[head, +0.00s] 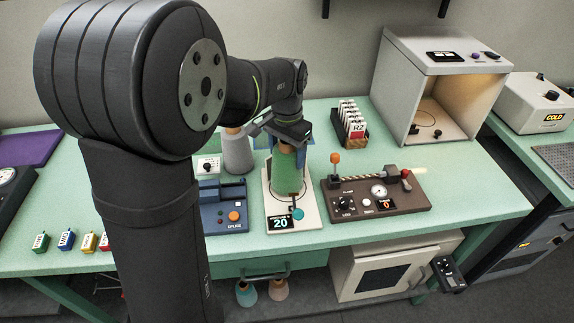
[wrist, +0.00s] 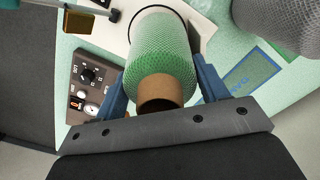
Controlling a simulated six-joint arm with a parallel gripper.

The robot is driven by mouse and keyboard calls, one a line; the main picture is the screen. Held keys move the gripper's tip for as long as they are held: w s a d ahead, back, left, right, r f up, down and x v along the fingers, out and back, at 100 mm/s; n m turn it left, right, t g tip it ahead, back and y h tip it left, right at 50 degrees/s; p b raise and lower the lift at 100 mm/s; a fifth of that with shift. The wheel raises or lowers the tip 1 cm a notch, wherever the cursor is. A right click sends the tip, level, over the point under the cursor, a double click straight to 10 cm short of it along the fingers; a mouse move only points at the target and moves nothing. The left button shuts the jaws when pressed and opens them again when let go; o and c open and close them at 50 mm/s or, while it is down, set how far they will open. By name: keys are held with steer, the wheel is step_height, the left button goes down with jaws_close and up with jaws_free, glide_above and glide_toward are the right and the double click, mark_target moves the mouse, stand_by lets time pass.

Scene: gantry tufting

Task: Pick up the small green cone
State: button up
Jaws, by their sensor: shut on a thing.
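The green cone (head: 287,175) has a mesh-textured green body and a brown tube end. It is upright over the white device (head: 312,212) with a display reading 20. My gripper (head: 286,142) comes in from above and is shut around the top of the cone. In the wrist view, the blue fingers of my gripper (wrist: 165,88) lie on both sides of the green cone (wrist: 162,50), near its brown end. I cannot tell whether the cone's base touches the white device.
A grey cone (head: 237,155) stands close on the left, behind a blue device (head: 222,208). A brown panel with knobs (head: 375,203) is on the right. A card rack (head: 350,122) and an open grey booth (head: 440,85) stand behind it. The bench (head: 480,195) is clear at front right.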

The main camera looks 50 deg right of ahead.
steer(key=shift+r, duration=0.1)
steer(key=shift+r, duration=0.6)
step_height(320, 180, up, 3)
steer(key=shift+f, duration=0.2)
steer(key=s+a+r, duration=0.1)
steer(key=s+r, duration=0.5)
steer(key=s, duration=0.4)
steer(key=w+d, duration=1.5)
steer(key=w, duration=0.2)
steer(key=w+f, duration=1.1)
steer(key=shift+w, duration=0.4)
steer(key=shift+a, duration=0.1)
